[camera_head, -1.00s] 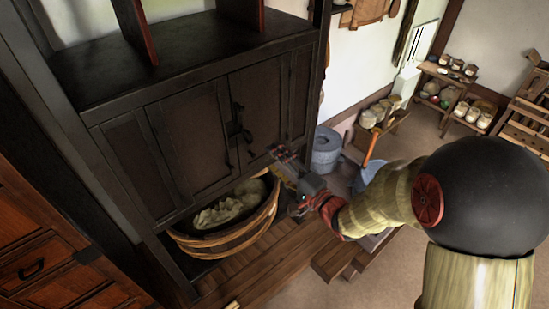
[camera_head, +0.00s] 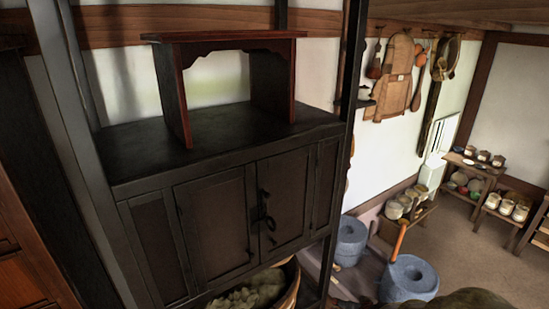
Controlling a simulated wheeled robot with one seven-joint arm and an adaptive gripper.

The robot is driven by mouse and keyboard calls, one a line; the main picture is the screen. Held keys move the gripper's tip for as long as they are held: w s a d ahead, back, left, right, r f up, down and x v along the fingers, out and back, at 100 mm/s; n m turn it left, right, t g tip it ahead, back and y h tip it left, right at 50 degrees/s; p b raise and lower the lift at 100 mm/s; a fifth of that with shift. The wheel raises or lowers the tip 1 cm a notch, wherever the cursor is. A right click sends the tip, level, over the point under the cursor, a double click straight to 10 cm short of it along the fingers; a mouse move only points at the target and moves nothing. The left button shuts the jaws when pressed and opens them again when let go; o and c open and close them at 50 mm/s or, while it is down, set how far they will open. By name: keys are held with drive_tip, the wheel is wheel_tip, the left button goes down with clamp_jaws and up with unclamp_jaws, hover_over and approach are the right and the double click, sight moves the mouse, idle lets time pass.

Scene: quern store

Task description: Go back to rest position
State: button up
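The task names no object, only my arm. A small dark scrap at the bottom edge, below the grey stone querns, may be part of my gripper (camera_head: 340,303). Its fingers cannot be made out, so I cannot tell whether it is open or holds anything.
A dark cabinet (camera_head: 222,232) with shut doors fills the left, with a small red-edged stand (camera_head: 178,95) on top. A filled basket (camera_head: 290,288) sits under it. Stone querns (camera_head: 408,278) stand right of it. Shelves with jars (camera_head: 470,180) are far right, beyond open floor.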

drive_tip(key=s+a+n+g+b, duration=0.1)
drive_tip(key=s+n+b, duration=0.1)
drive_tip(key=s+b, duration=0.8)
drive_tip(key=s+a+n+b, duration=0.1)
drive_tip(key=s+b, duration=0.9)
drive_tip(key=shift+a+n+g, duration=0.35)
drive_tip(key=shift+n+g, duration=0.05)
